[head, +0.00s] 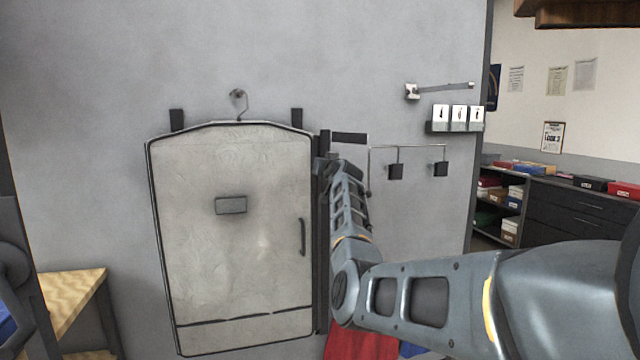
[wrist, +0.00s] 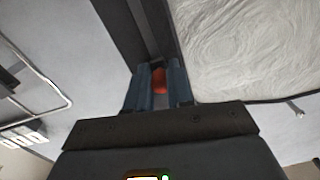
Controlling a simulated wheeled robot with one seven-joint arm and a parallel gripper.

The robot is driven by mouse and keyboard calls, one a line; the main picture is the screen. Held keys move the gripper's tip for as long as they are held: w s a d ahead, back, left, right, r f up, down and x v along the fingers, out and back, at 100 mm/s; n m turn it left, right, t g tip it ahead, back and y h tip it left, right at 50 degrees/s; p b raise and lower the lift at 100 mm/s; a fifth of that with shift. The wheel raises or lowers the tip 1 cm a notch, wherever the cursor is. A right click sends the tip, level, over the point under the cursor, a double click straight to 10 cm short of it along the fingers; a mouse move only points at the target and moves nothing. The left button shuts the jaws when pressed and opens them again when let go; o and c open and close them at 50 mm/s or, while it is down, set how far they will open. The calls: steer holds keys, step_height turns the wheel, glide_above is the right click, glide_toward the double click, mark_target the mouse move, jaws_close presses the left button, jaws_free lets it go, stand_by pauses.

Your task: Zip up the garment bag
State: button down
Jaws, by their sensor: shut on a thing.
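The garment bag (head: 235,260) is pale with dark edging and hangs flat on the grey wall in the head view. Its pale side also shows in the wrist view (wrist: 240,45). A dark strip (head: 323,300) runs down its right edge; it also shows in the wrist view (wrist: 148,25). My gripper (wrist: 160,85) is shut on a small orange-red piece (wrist: 160,78), seemingly the zip pull, at that strip. In the head view my gripper (head: 322,165) is by the bag's upper right edge, and my arm hides the pull. I cannot tell how the zip's teeth stand.
A wall hook (head: 238,95) is above the bag. Right of my gripper are a wire rail (head: 410,147) with dark clips, a wall arm (head: 440,89) and white cards (head: 459,115). A wooden table (head: 70,295) stands at lower left; shelves with boxes are far right.

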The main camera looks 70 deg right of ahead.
mark_target(322, 154)
steer(key=shift+r+p, duration=0.35)
steer(key=shift+r, duration=1.25)
steer(key=shift+w, duration=0.1)
steer(key=c, duration=1)
jaws_free()
steer(key=shift+c, duration=0.2)
steer(key=shift+f, duration=0.1)
steer(key=shift+s+a+f, duration=0.1)
steer(key=shift+s+a, duration=0.2)
steer(key=shift+s, duration=0.05)
steer(key=b+v, duration=0.1)
steer(key=v, duration=0.5)
steer(key=shift+s+a, duration=0.2)
steer(key=shift+a, duration=0.15)
